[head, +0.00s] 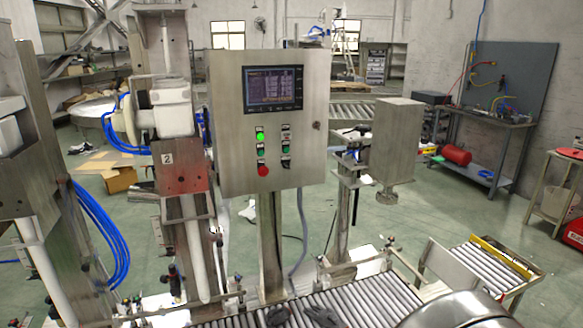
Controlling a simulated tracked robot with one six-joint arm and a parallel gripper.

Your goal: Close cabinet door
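The grey metal control cabinet (228,155) stands on a post at the centre of the head view. Its front door (290,115) carries a dark screen (273,88), green and black buttons, a red button and a small latch (317,126) near the right edge. The door faces me and shows no clear gap along its edges; I cannot tell whether it is fully shut. My gripper is not visible in this view.
A roller conveyor (365,300) runs below the cabinet, with small dark items (321,316) on it, too small to identify. A metal box on a stand (397,140) is to the right. Blue hoses (105,225) hang at left. Open green floor (450,215) lies at right.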

